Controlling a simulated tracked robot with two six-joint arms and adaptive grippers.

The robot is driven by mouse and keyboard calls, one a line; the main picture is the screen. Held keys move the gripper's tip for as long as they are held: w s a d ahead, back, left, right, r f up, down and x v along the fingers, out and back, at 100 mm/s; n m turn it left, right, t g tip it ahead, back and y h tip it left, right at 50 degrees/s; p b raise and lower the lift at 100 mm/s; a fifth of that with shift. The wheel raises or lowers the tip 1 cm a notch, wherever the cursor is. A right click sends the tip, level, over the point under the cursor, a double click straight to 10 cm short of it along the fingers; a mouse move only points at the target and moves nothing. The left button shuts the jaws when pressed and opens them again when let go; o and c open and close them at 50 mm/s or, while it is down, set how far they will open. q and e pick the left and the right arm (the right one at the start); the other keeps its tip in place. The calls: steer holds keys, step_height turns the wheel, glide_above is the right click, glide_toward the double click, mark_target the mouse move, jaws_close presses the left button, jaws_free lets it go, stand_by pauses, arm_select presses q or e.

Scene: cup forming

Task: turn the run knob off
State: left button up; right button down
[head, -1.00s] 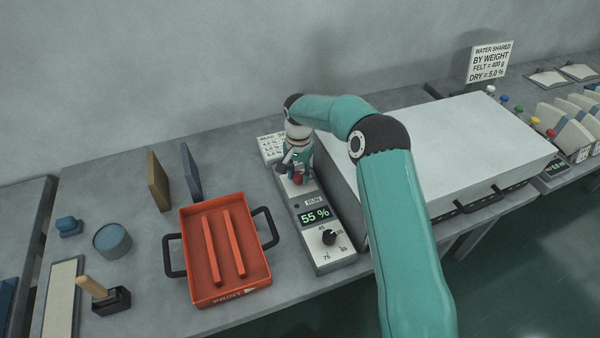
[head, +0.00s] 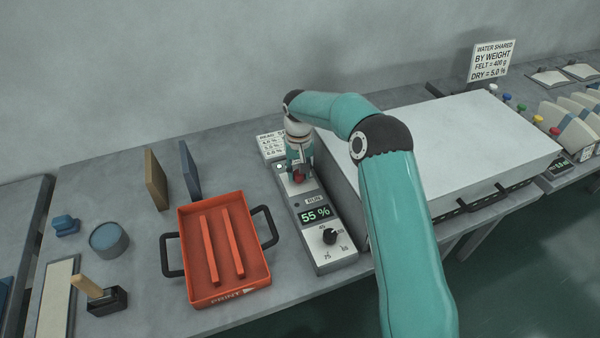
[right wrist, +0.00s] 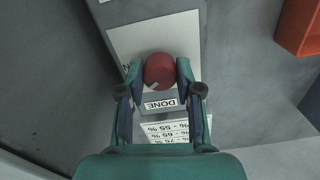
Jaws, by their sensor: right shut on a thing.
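The red run knob (head: 299,177) sits on the upper part of a narrow grey control panel (head: 338,260). My right gripper (right wrist: 160,72) points down with its two fingers on either side of the knob and shut on it. In the right wrist view, the knob's round red top (right wrist: 159,70) shows between the fingertips, with a pale pointer line toward its lower left. A DONE label (right wrist: 160,104) lies beside it. In the head view, the gripper (head: 299,174) partly hides the knob. My left gripper is out of view.
The panel also has a RUN label (head: 314,200), a display (head: 314,214) reading 55 % and a black dial (head: 330,236). An orange tray (head: 190,255) stands to its left. A large pale-topped box (head: 470,140) stands close on its right.

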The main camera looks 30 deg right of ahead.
steer(key=n, duration=0.5)
steer(key=shift+n, duration=0.3)
steer(key=n, duration=0.5)
steer(key=shift+n, duration=0.4)
steer(key=c, duration=0.8)
jaws_free()
steer(key=shift+o, duration=0.2)
steer(key=shift+r, duration=0.1)
step_height(320, 180, up, 12)
